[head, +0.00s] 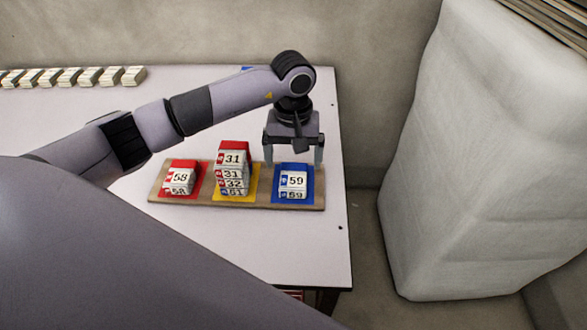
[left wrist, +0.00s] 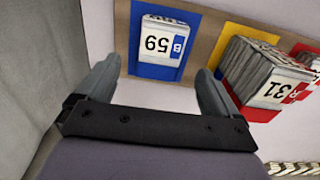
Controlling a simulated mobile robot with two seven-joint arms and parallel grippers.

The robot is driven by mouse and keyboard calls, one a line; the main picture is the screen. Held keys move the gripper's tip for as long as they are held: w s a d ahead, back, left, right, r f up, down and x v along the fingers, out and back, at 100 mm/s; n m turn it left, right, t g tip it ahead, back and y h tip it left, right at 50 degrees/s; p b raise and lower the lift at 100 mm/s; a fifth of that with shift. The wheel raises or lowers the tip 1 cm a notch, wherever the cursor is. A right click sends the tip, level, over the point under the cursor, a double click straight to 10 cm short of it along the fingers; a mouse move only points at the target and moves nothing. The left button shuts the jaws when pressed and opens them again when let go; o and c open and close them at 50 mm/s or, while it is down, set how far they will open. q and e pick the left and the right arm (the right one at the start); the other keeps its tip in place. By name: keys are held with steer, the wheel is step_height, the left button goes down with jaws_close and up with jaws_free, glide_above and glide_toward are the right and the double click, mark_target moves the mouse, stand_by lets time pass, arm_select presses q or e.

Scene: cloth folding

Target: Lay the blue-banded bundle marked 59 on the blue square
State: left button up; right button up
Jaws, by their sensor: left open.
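The blue-banded bundle marked 59 (head: 293,181) lies flat on the blue square (head: 309,186) at the right end of the board. In the left wrist view the bundle (left wrist: 163,42) also rests within the blue square (left wrist: 150,70). My left gripper (head: 293,163) is open and points down at the far side of the bundle, apart from it. In the left wrist view its spread fingers (left wrist: 158,74) have nothing between them. My right gripper is not in view.
The brown board (head: 206,186) also has a red square with a bundle marked 58 (head: 180,179) and a yellow square with a taller stack (head: 233,170), topped by 31. A row of bundles (head: 75,77) lies far left. The white table (head: 300,240) is clear in front.

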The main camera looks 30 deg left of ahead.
mark_target(293, 175)
arm_select(q)
step_height(293, 175, up, 7)
stand_by(0.3)
steer(key=shift+f, duration=0.2)
